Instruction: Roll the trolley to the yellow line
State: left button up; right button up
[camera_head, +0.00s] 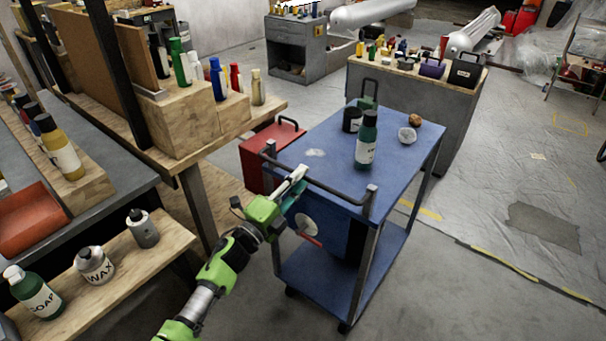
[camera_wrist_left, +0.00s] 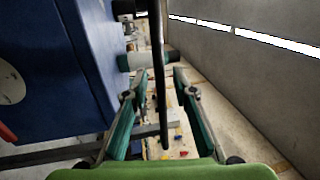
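The blue trolley (camera_head: 385,185) stands on the floor with a dark push handle (camera_head: 318,184) at its near-left end. A green bottle (camera_head: 367,140), a dark jar (camera_head: 352,119), a white cup (camera_head: 407,134) and a brown lump (camera_head: 415,120) are on its top. My left gripper (camera_head: 294,184) is at the handle. In the left wrist view the dark handle bar (camera_wrist_left: 158,75) runs between the fingers of my open left gripper (camera_wrist_left: 160,98), with gaps beside it. A broken yellow line (camera_head: 520,271) lies on the floor to the right. My right gripper is not in view.
A red toolbox (camera_head: 272,154) is behind the trolley's left side. A grey cabinet (camera_head: 425,100) stands close behind it. Wooden benches with bottles (camera_head: 180,115) are at left. The sheeted floor to the right is mostly clear, with a dark patch (camera_head: 545,226).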

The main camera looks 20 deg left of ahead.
pick_arm(q)
jog(key=shift+x, duration=0.75)
grip_shut()
